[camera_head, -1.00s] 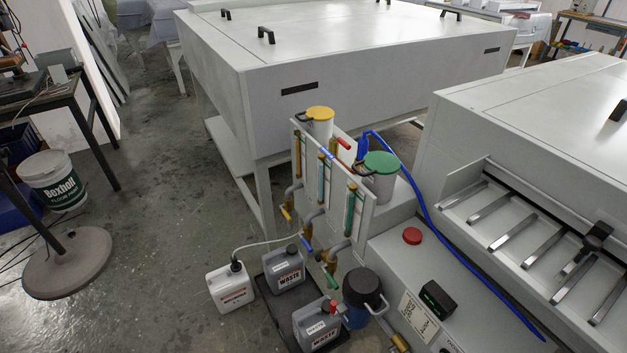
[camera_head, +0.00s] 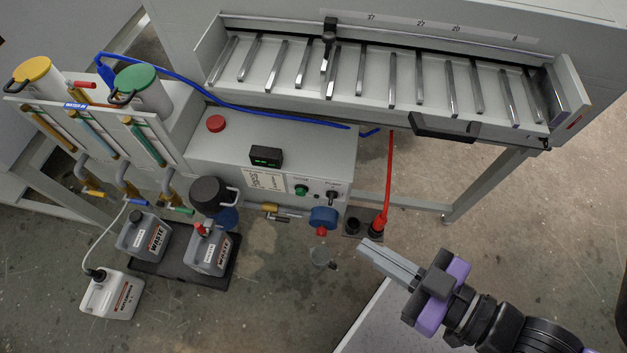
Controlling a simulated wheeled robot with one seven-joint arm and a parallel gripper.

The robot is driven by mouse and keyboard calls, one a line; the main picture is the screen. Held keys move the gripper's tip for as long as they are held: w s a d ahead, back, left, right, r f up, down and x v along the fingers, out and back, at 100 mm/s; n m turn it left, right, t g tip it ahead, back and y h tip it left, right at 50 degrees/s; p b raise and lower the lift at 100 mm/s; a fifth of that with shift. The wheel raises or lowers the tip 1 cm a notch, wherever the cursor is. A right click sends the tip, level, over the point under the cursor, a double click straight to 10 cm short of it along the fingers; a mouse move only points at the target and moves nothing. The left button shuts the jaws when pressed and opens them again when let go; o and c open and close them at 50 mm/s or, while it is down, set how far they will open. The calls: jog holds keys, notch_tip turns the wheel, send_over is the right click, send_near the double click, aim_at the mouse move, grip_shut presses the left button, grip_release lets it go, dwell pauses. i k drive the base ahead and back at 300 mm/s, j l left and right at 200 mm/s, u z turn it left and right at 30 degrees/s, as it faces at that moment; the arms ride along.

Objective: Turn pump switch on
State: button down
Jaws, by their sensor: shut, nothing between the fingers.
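The control panel (camera_head: 318,184) is the front face of the grey processor box. It carries a green knob (camera_head: 301,189) and a black switch or knob (camera_head: 332,195). Small labels sit by them but are too small to read, so I cannot tell which is the pump switch or its position. My gripper (camera_head: 366,248) is shut and empty. It is below and right of the panel in the picture, apart from it, with its fingers pointing up and left.
A blue round fitting (camera_head: 323,217) sits below the panel. A red hose (camera_head: 388,185) hangs at right. Waste canisters (camera_head: 209,251) stand at left.

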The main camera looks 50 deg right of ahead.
aim_at(332, 195)
jog(key=k+l+u, duration=0.1)
jog(key=u, duration=0.3)
jog(key=k+u, duration=0.25)
jog(key=u, duration=0.2)
